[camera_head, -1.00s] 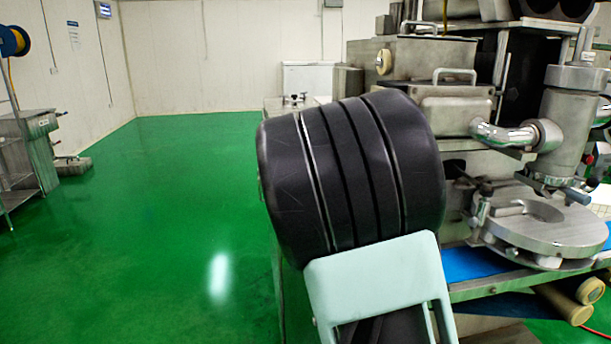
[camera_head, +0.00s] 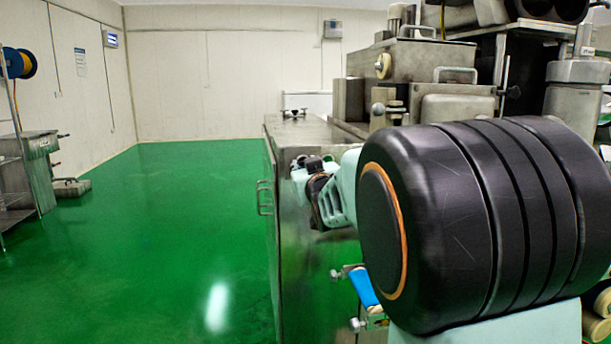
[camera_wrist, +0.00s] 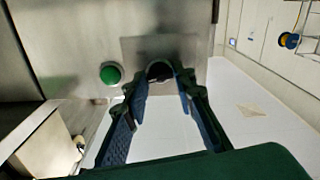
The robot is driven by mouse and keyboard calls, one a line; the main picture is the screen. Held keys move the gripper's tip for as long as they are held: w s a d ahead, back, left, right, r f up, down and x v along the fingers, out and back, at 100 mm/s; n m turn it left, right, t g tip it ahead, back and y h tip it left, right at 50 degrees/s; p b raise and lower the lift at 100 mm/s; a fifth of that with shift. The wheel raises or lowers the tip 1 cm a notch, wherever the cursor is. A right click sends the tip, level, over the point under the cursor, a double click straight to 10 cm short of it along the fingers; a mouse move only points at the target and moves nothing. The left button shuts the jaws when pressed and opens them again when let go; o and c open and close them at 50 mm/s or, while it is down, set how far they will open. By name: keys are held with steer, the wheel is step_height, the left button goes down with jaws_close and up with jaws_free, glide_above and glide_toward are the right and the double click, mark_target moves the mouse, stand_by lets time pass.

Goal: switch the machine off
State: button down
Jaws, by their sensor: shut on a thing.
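The encrusting machine (camera_head: 310,265) is a steel cabinet with metal housings on top, at centre right in the head view. The wrist view shows a steel panel with a green round button (camera_wrist: 110,73) and, to its right, a dark round knob (camera_wrist: 159,70). My gripper (camera_wrist: 158,83) has its two fingers on either side of the knob and is shut on it. In the head view my gripper (camera_head: 318,192) is at the cabinet's upper front corner; the knob cannot be made out there. The knob's setting cannot be told.
My thick black arm link hides much of the machine in the head view. A door handle (camera_head: 264,198) sticks out of the cabinet's left side. The green floor (camera_head: 150,240) to the left is clear. A steel rack (camera_head: 38,170) stands at the far left.

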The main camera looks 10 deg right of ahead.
steer(key=n+b, duration=0.3)
steer(key=n, duration=0.2)
steer(key=shift+n, duration=0.4)
stand_by(0.3)
steer(key=c, duration=1.6)
jaws_free()
step_height(320, 180, up, 10)
